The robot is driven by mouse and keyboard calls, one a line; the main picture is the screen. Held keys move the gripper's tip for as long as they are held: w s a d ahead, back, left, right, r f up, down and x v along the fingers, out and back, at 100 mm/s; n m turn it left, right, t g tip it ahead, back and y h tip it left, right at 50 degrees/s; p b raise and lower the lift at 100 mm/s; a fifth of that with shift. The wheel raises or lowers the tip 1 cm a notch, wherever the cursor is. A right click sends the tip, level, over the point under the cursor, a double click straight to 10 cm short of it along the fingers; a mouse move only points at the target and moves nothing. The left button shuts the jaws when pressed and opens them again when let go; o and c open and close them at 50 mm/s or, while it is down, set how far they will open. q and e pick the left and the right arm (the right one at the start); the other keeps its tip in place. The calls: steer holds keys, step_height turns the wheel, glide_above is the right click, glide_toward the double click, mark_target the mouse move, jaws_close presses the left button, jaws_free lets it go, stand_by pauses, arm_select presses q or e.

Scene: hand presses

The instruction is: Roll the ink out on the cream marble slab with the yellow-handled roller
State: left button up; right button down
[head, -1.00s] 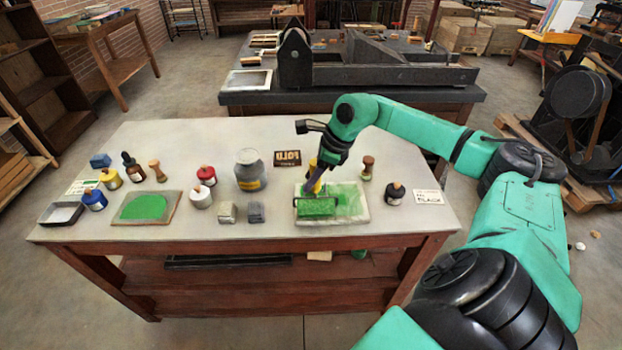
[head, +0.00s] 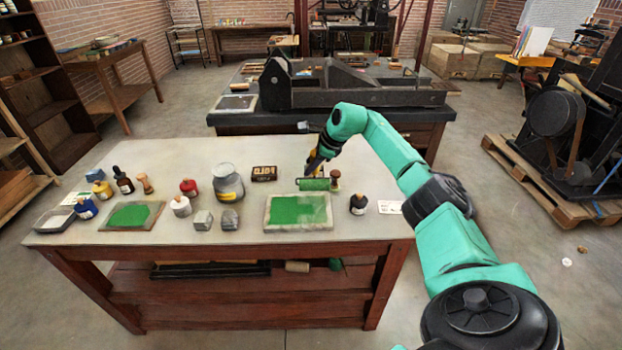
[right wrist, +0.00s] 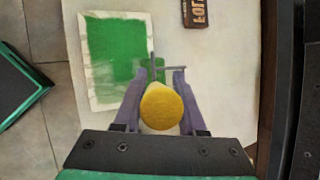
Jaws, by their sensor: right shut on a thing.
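The cream marble slab (head: 267,214) lies at the front right of the table, with green ink spread over most of its face and a pale rim left bare. My right gripper (head: 318,158) is shut on the roller's yellow handle, which shows between its fingers in the right wrist view (right wrist: 160,106). The green roller cylinder (head: 313,184) is at the slab's far edge in the head view; I cannot tell whether it touches. My left gripper is not in view.
A second green-inked plate (head: 157,210) lies further left.

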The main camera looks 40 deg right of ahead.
steer(key=shift+s+d, duration=0.1)
steer(key=shift+s, duration=0.35)
steer(key=shift+s+a, duration=0.1)
steer(key=shift+a, duration=0.1)
arm_select(q)
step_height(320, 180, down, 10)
steer(key=b, duration=1)
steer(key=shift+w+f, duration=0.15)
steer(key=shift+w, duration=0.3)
arm_select(e)
steer(key=s+a+f, duration=0.3)
steer(key=s+a, duration=0.4)
steer(key=shift+f, duration=0.15)
steer(key=shift+s, duration=0.15)
arm_select(q)
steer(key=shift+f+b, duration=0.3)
steer(key=shift+b, duration=0.1)
arm_select(e)
steer(key=shift+f, duration=0.35)
